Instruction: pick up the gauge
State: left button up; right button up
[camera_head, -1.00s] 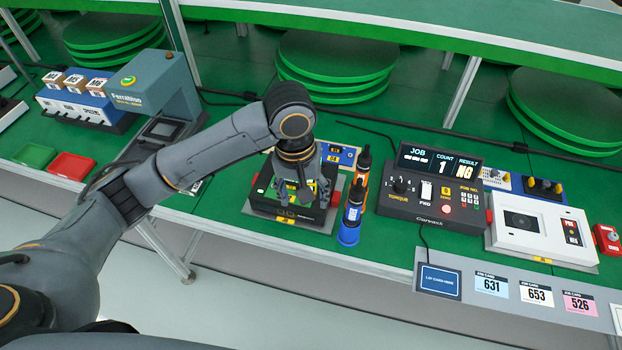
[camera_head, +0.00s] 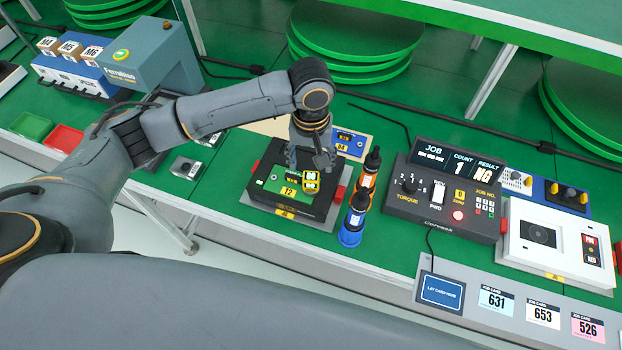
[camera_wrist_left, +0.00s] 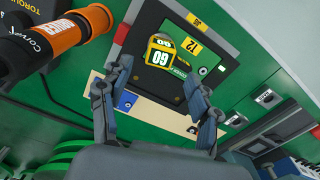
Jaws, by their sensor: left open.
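The gauge appears to be a small yellow block with black and green parts and a label reading like "GO" or "60" (camera_head: 311,181). The gauge also shows in the left wrist view (camera_wrist_left: 159,55), just beyond the fingertips. My left gripper (camera_head: 310,160) is open, above the fixture's back side; its spread fingers also show in the wrist view (camera_wrist_left: 157,78), with nothing between them. My right gripper is not in view.
An orange bottle-shaped tool (camera_head: 367,180) and a blue one (camera_head: 355,218) stand close at the fixture's right. The torque controller (camera_head: 438,198) is farther right. Two small grey blocks (camera_head: 183,166) lie left. A beige board (camera_head: 268,127) lies behind the fixture.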

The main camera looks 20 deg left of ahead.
aim_at(311, 176)
pick_arm(q)
jog(key=shift+w+f, duration=0.1)
jog(key=shift+f, duration=0.6)
jog(key=f, duration=0.1)
jog(key=f+p, duration=0.1)
jog(key=f, duration=0.2)
jog(key=shift+s+d+f, duration=0.1)
jog(key=shift+s+f, duration=0.05)
jog(key=shift+s, duration=0.2)
jog(key=shift+f, duration=0.35)
jog(key=shift+c, duration=0.5)
grip_shut()
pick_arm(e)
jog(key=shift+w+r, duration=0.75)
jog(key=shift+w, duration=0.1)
